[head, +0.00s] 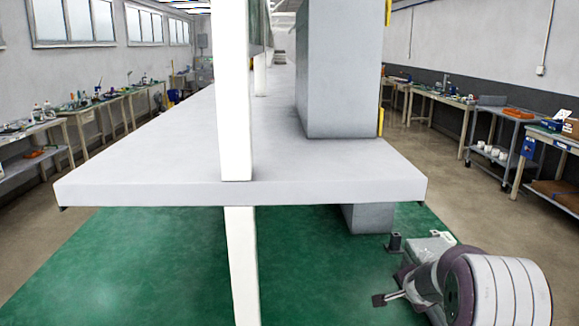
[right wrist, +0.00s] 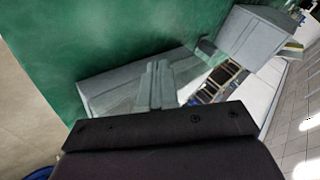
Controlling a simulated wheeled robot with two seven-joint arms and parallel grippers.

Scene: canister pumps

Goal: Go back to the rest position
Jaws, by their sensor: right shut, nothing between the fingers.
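My right arm shows at the lower right of the head view, low beside the near right corner of the grey platform and above the green floor. In the right wrist view my right gripper (right wrist: 156,86) is shut, with its fingers close together and nothing held between them. The dark gripper body fills the bottom of that view. My left gripper is in neither view. No canister pump can be made out in either view.
A long pale grey platform (head: 150,176) spans the middle, with a white post (head: 235,90) and a grey block (head: 340,75) rising from it. Green floor (head: 130,260) lies open in front. Workbenches line the left wall; a grey cart (head: 490,155) stands at the right.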

